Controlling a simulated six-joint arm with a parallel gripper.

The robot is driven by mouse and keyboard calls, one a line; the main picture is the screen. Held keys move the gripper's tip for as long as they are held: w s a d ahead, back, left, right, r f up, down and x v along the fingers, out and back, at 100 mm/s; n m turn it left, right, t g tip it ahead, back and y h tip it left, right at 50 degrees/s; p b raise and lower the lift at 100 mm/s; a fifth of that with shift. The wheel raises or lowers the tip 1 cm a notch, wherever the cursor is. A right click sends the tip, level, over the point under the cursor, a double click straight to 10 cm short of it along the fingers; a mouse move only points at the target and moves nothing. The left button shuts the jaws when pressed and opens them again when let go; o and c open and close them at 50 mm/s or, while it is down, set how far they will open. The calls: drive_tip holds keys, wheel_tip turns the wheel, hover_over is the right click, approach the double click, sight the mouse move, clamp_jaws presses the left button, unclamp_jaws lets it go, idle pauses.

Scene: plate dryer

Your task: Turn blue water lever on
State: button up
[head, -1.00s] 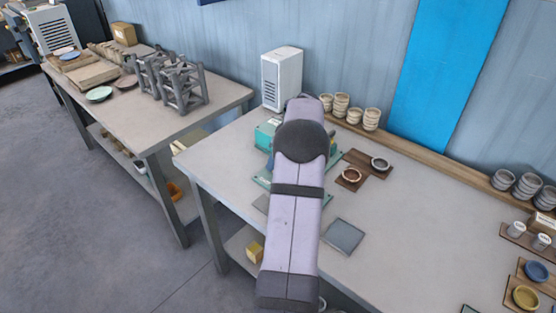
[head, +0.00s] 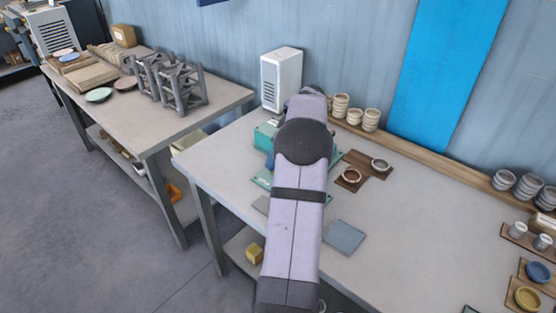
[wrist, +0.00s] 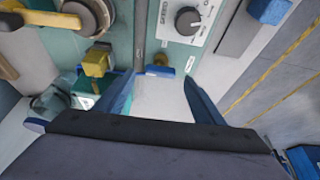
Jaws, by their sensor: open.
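In the wrist view my gripper (wrist: 158,92) is open, its two blue fingers spread with a pale surface showing between them. A small blue piece (wrist: 160,71) lies just beyond the gap between the fingertips, at the end of a grey bar. A larger blue block (wrist: 268,10) is at the top right, clear of the fingers. A yellow handle (wrist: 96,62) with blue behind it is left of the left finger. I cannot tell for sure which blue part is the water lever. In the head view my arm hides the gripper and most of the teal machine (head: 265,136).
A white panel with a dark dial (wrist: 188,20) is ahead of the fingers in the wrist view. A white vented box (head: 281,80) stands behind the machine. Rings on brown boards (head: 366,167) and a grey square plate (head: 343,236) lie right of my arm. The table's middle right is clear.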

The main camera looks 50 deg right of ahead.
drive_tip(key=shift+b+v, duration=0.45)
drive_tip(key=shift+v, duration=1.95)
drive_tip(key=w+a+f+g+y, duration=0.1)
drive_tip(key=w+a, duration=0.1)
drive_tip(key=a, duration=1)
drive_tip(key=w+a+f+g, duration=0.1)
drive_tip(key=a+f, duration=0.1)
drive_tip(key=a, duration=1)
drive_tip(key=s+a+f+g+h+p, duration=0.1)
drive_tip(key=s+a+f, duration=0.2)
drive_tip(key=s+a, duration=0.6)
drive_tip(key=s+a+f+g, duration=0.25)
drive_tip(key=s+a, duration=0.45)
drive_tip(key=a, duration=0.4)
wheel_tip(320, 180, down, 30)
drive_tip(key=b, duration=2.9)
drive_tip(key=shift+s+t, duration=0.2)
drive_tip(key=shift+t, duration=0.25)
